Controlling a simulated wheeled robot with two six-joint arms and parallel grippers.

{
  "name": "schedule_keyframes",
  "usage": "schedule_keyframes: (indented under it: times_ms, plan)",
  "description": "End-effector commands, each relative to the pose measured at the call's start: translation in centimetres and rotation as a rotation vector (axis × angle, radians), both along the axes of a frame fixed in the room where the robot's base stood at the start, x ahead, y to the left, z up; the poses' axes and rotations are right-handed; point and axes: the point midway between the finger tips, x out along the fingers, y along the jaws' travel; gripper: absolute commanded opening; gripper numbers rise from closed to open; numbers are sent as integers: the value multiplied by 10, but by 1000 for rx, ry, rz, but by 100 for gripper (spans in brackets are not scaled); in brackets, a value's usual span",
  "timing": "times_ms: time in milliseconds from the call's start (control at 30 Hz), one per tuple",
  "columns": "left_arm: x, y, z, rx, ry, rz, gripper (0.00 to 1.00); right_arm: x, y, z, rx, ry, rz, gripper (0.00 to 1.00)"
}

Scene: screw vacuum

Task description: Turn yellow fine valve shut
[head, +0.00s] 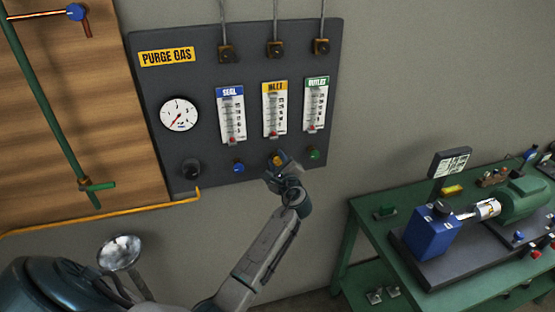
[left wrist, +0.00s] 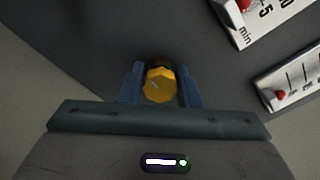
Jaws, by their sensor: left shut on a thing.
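The yellow fine valve knob (head: 277,159) sits low on the dark purge gas panel (head: 200,85), below the yellow-headed inlet flow gauge (head: 275,108). My left gripper (head: 281,168) reaches up to it from below. In the left wrist view the faceted yellow knob (left wrist: 160,85) lies between the two blue fingers (left wrist: 160,88), and the gripper is shut on it. The inlet gauge's red float shows near the bottom of its scale in the head view. My right gripper is not in view.
A blue knob (head: 238,167) is left of the yellow one and a green knob (head: 314,154) is right of it, both close by. A black knob (head: 191,169) and a round dial (head: 179,114) are farther left. A green bench (head: 360,232) with a blue pump (head: 432,232) stands at right.

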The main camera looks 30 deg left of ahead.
Motion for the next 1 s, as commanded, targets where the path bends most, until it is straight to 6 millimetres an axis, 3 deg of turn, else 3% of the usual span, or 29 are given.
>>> schedule_keyframes:
  times_ms: [367, 400, 500, 833, 1000]
  plan:
    - [0, 0, -2, 3, 7, 1, 7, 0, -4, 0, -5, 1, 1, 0]
    - [0, 0, -2, 3, 7, 1, 34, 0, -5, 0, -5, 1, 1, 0]
    - [0, 0, -1, 3, 5, 0, 52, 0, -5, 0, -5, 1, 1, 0]
    - [-2, -3, -2, 2, 4, -1, 52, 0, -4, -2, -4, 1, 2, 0]
    - [-17, -20, -6, -2, 3, -1, 52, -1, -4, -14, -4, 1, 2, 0]
